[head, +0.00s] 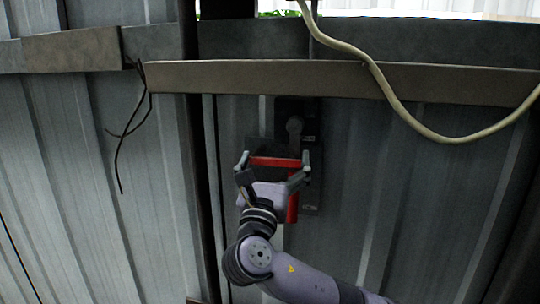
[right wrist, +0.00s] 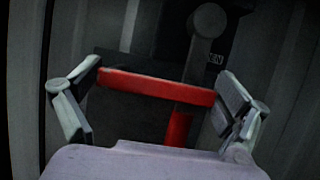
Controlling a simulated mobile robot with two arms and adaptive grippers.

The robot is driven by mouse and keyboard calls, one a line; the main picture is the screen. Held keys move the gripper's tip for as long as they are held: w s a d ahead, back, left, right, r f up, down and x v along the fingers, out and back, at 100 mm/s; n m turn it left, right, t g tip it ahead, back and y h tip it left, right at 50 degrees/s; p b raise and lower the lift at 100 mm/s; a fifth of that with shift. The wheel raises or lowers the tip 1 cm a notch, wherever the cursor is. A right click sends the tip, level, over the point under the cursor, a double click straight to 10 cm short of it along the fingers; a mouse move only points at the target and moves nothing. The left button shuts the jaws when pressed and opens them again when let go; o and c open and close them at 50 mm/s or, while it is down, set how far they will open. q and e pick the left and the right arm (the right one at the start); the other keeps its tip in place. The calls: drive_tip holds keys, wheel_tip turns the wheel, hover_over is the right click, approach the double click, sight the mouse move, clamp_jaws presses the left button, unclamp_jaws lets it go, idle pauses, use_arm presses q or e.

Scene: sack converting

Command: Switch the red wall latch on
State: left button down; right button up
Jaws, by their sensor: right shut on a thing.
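The red wall latch (head: 275,161) is on a dark backing plate (head: 311,190) on the metal wall. Its level red bar also shows in the right wrist view (right wrist: 155,87), with a red upright piece (right wrist: 178,128) below it. My right gripper (head: 272,164) reaches up to the latch from below. Its two fingers (right wrist: 157,90) are at the two ends of the red bar, shut on it. My gripper body hides part of the upright piece and the lower plate. My left gripper is not in view.
A grey round knob (head: 294,125) sits above the red bar, with partly legible lettering beside it in the wrist view. A brown rail (head: 330,79) crosses the wall above. A pale cable (head: 400,105) droops at right, and thin dark wires (head: 121,150) hang at left.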

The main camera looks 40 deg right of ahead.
drive_tip(key=o, duration=1.2)
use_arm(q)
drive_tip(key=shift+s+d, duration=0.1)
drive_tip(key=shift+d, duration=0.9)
use_arm(e)
drive_tip(key=shift+o, duration=0.7)
drive_tip(key=shift+a, duration=0.1)
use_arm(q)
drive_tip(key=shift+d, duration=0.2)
use_arm(e)
drive_tip(key=v, duration=1.2)
